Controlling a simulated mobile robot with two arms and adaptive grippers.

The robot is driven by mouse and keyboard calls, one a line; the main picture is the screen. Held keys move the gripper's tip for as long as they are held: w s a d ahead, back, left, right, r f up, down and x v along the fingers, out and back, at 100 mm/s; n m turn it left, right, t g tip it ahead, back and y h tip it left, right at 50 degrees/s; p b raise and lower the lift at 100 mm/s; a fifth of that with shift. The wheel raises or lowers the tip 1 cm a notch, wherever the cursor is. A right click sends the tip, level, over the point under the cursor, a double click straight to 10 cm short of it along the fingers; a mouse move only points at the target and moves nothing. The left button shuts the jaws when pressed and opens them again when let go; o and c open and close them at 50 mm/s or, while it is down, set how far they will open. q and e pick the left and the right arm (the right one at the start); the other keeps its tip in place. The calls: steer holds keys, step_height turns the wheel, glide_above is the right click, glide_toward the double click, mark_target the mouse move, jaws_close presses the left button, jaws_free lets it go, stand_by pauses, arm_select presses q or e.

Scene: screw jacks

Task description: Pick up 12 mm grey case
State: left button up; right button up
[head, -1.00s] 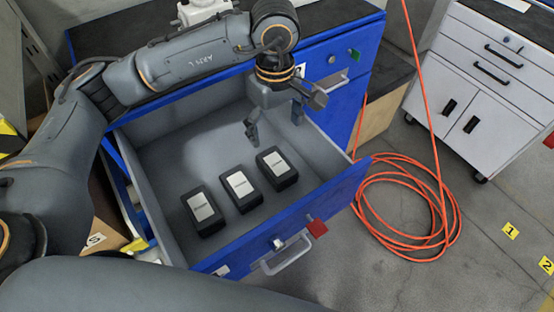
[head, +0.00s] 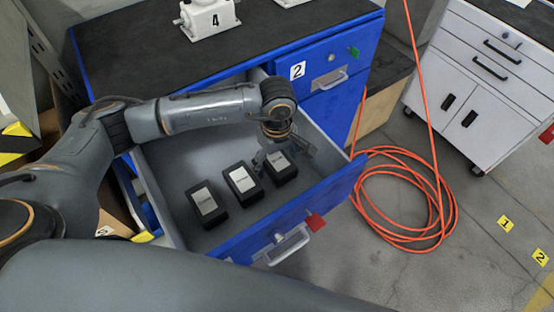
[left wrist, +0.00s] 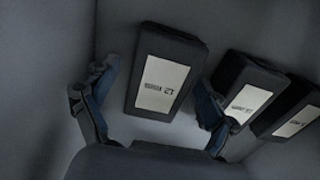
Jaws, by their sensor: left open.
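Three dark cases with pale labels lie side by side in the open blue drawer. In the head view they are the left case (head: 207,204), the middle case (head: 242,183) and the right case (head: 282,168). My left gripper (head: 276,158) is open and low in the drawer at the right case, partly covering it. In the left wrist view, a case with a label that looks like 12 (left wrist: 160,86) sits between the two open fingers of the gripper (left wrist: 157,82). The other cases (left wrist: 243,102) are to its right, with labels too small to read surely. My right gripper is not in view.
The drawer's blue front (head: 330,205) and grey walls stand around the cases. The dark cabinet top (head: 130,60) is behind, with a white jack (head: 208,20) marked 4. An orange hose (head: 405,200) lies coiled on the floor to the right.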

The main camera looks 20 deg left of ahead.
arm_select(q)
steer(key=shift+f, duration=0.2)
steer(key=c, duration=1.6)
